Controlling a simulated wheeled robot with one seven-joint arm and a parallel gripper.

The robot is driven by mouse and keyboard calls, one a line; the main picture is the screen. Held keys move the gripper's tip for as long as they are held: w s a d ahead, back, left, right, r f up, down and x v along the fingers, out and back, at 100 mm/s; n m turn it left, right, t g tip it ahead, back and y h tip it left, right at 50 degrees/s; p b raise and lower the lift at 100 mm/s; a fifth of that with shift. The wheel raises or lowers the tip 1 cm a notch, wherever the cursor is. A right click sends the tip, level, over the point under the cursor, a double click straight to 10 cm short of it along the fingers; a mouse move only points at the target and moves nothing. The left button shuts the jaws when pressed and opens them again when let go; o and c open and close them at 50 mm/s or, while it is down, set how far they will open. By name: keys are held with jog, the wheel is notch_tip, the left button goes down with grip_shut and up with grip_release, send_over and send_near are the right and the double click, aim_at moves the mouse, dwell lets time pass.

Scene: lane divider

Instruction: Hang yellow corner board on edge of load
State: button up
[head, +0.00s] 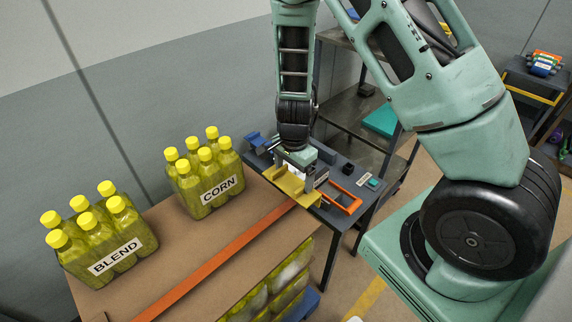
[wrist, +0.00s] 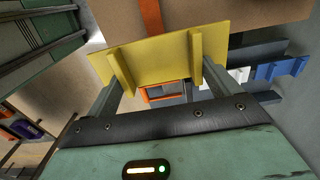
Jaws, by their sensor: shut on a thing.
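My gripper (head: 301,177) is shut on the yellow corner board (head: 287,187), which also shows in the wrist view (wrist: 158,58) as a flat plate with two upright ribs between my fingers. In the head view the board is at the right end of the load (head: 225,268), close to the far end of the orange strap (head: 215,262). The load has a brown cardboard top over yellow bottles. In the wrist view the strap (wrist: 152,18) runs up to behind the board. I cannot tell whether the board touches the load.
Bottle packs marked BLEND (head: 105,240) and CORN (head: 207,175) stand on the cardboard. A dark side table (head: 335,212) beyond the load holds an orange frame (head: 345,200) and a blue bracket (head: 257,142). A grey shelf rack (head: 350,100) stands behind it.

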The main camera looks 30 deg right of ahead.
jog(key=shift+r, duration=0.1)
dwell(0.3)
jog(key=b, duration=0.7)
send_over(293, 205)
jog(key=shift+f, duration=4.5)
jog(key=shift+f+b, duration=0.4)
jog(key=shift+f, duration=0.2)
jog(key=o, duration=0.7)
jog(key=shift+o, duration=0.2)
jog(key=shift+r, duration=0.15)
notch_tip(293, 205, up, 17)
jog(key=p, duration=0.3)
jog(key=shift+r, duration=0.1)
